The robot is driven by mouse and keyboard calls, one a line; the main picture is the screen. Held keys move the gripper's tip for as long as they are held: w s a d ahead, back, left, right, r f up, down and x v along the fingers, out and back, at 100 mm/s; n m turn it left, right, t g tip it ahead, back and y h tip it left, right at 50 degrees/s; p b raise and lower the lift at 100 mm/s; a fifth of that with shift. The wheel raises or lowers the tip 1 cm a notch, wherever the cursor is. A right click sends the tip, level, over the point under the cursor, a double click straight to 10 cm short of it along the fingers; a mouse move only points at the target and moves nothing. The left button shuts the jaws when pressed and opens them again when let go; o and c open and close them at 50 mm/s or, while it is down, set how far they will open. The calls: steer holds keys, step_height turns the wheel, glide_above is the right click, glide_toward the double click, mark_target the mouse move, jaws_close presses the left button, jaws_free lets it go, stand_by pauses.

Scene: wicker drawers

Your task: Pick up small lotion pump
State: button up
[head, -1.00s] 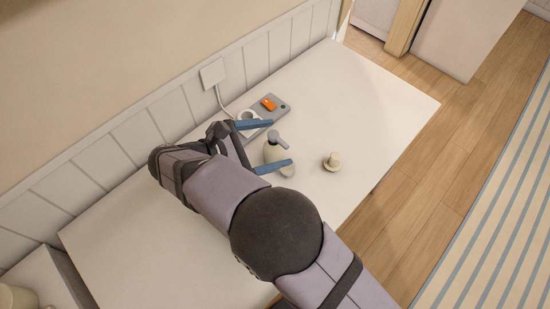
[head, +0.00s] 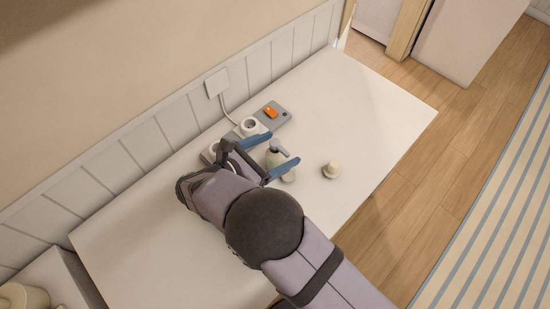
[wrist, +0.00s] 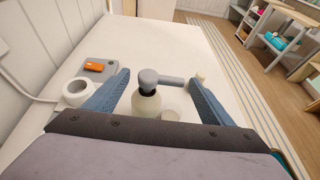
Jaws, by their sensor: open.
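The small lotion pump has a pale cream bottle and a grey pump head. It stands upright on the white table (head: 385,110). In the head view the lotion pump (head: 277,151) is partly hidden by a finger. In the wrist view the lotion pump (wrist: 147,100) is between the blue fingers, with its spout pointing right; its lower part is hidden by the gripper body. My gripper (head: 270,157) is open, with one finger on each side of the pump. In the wrist view my gripper (wrist: 157,92) shows a gap on both sides of the bottle.
A grey power strip (head: 284,117) with an orange switch (head: 271,113) and white round sockets lies by the wall, close to the left finger. A small cream knob-like object (head: 330,170) stands right of the pump. The table's far right is clear.

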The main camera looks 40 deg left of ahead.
steer(key=shift+w+d+f+p, duration=0.1)
steer(key=shift+w+p, duration=0.35)
steer(key=shift+w, duration=0.1)
steer(key=shift+p+x, duration=0.7)
steer(key=shift+x, duration=1.3)
steer(key=shift+f, duration=0.1)
steer(key=c, duration=1.6)
steer(key=shift+c, duration=0.2)
step_height(320, 180, up, 10)
steer(key=b, duration=0.2)
